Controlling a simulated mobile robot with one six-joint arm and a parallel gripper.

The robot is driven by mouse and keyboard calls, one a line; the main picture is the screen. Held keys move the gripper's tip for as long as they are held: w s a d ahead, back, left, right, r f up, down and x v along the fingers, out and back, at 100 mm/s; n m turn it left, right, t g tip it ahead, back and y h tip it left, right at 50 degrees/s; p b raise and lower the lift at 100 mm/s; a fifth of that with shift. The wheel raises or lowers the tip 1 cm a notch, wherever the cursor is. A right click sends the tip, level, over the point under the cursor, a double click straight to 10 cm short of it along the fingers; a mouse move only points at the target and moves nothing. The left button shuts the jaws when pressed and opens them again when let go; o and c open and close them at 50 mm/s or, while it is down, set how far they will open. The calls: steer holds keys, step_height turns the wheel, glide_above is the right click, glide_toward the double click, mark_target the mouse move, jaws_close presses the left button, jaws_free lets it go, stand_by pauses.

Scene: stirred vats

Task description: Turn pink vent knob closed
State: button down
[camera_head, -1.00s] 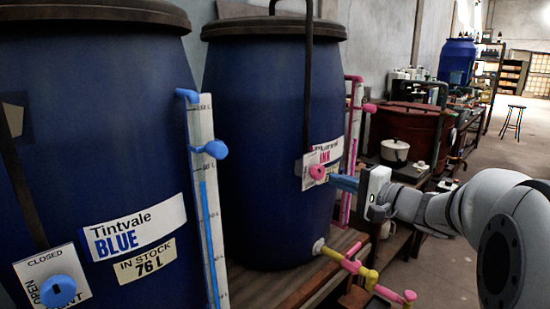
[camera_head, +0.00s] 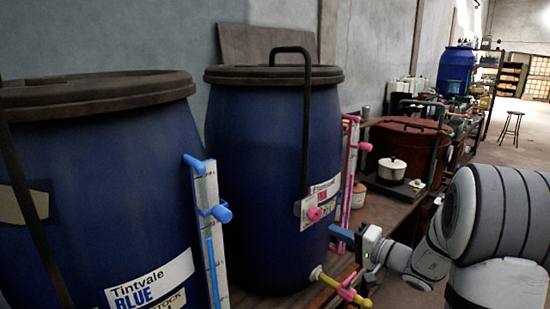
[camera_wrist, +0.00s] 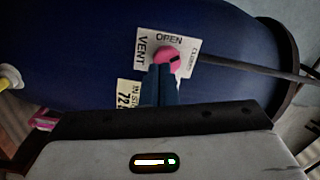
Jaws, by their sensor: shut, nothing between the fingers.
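The pink vent knob (camera_head: 314,214) sits on a white label plate on the front of the farther blue drum (camera_head: 265,150). In the wrist view the knob (camera_wrist: 167,57) shows a dark mark on its right side, toward the CLOSED word; OPEN is above it and VENT to the left. My gripper (camera_head: 338,234) has blue fingers, shut and empty, just right of and below the knob in the head view. In the wrist view the fingertips (camera_wrist: 158,74) overlap the knob's lower edge. I cannot tell whether they touch it.
A black pipe (camera_head: 307,120) runs down to the label plate. A pink-fitted sight gauge (camera_head: 349,165) stands right of the drum, and a pink and yellow valve (camera_head: 345,290) sits below. A nearer blue drum (camera_head: 90,190) with a blue-fitted gauge (camera_head: 208,225) is at left.

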mark_target(315, 215)
steer(key=w+a+n+p, duration=0.1)
steer(key=p, duration=0.2)
steer(key=w+a+f+p, duration=0.1)
steer(key=a+p, duration=0.1)
steer(key=p, duration=0.1)
steer(key=w+a+n+p, duration=0.1)
steer(key=p, duration=0.2)
steer(key=shift+a+f+n+t, duration=0.3)
steer(key=shift+a, duration=0.1)
steer(key=shift+w+d+r, duration=0.15)
steer(key=shift+r, duration=0.1)
stand_by(0.9)
steer(key=shift+s+a+r+b, duration=0.3)
steer(key=shift+r+b, duration=0.25)
steer(key=shift+b, duration=2.85)
steer(key=shift+s+a+f+b, duration=0.1)
steer(key=shift+f+b, duration=0.15)
steer(key=shift+b, duration=0.4)
steer(key=shift+s+a+b, duration=0.15)
steer(key=shift+b, duration=0.2)
